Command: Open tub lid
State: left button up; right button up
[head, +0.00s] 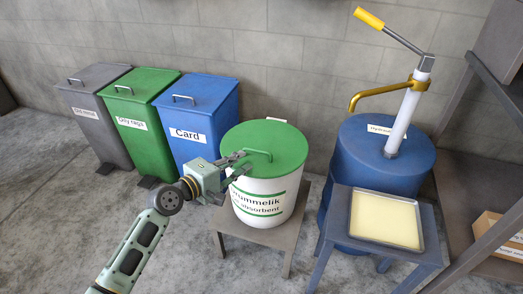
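A white tub (266,201) with green bands and the word "absorbent" stands on a low stool. Its round green lid (282,141) sits flat on top, with a green handle (258,154) on the lid's left part. My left gripper (240,165) reaches in from the left and its fingers are at the handle over the lid's left edge. Whether the fingers touch or close around the handle is too small to tell. My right gripper is not in view.
The wooden stool (289,245) carries the tub. Grey, green and blue bins (203,110) stand behind on the left. A blue drum (360,165) with a hand pump and a stand with a tray (353,236) are on the right. The floor at left is clear.

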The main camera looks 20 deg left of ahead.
aim_at(254, 151)
pick_arm(q)
jog(key=b+x, duration=0.1)
jog(key=x, duration=0.7)
jog(key=shift+w+d+f, duration=0.1)
jog(key=shift+w, duration=0.1)
jog(key=shift+c, duration=0.2)
grip_shut()
